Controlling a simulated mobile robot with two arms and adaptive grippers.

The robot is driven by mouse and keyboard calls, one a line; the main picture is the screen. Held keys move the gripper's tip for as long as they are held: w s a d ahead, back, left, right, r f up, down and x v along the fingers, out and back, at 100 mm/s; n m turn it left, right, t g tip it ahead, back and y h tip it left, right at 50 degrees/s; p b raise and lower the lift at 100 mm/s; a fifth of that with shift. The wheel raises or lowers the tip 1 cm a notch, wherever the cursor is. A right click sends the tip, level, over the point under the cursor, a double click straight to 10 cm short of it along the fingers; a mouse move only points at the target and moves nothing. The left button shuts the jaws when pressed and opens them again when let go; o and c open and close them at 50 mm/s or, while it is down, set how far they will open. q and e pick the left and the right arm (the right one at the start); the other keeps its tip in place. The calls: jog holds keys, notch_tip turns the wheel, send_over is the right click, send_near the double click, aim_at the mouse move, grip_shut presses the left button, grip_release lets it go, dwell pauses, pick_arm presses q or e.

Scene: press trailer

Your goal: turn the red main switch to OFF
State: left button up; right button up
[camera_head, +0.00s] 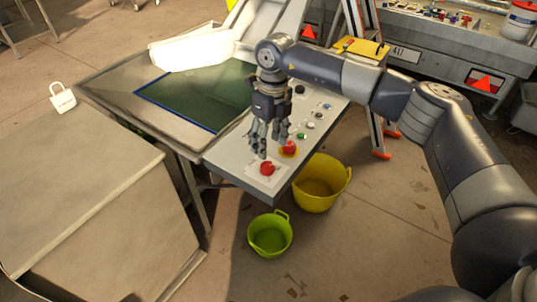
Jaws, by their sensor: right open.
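Two red controls sit at the near end of the grey control panel (232,160). One red knob (267,169) is on a pale plate. The other red control (289,148) is on a yellow base, just beyond it to the right. I cannot tell from their shapes which is the main switch, and no position marking is legible. My right gripper (270,150) points down over the panel, open and empty, close to both red controls. It appears apart from them. My left gripper is not in view.
More buttons and knobs (310,125) line the panel beyond the gripper. A dark green screen area (195,95) lies to its left. A yellow bucket (322,185) and a green bucket (270,235) stand on the floor below. A ladder (375,125) stands behind my right arm.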

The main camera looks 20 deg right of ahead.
jog(key=shift+w+d+r, duration=0.1)
jog(key=shift+d+r, duration=0.05)
jog(key=shift+r, duration=1.95)
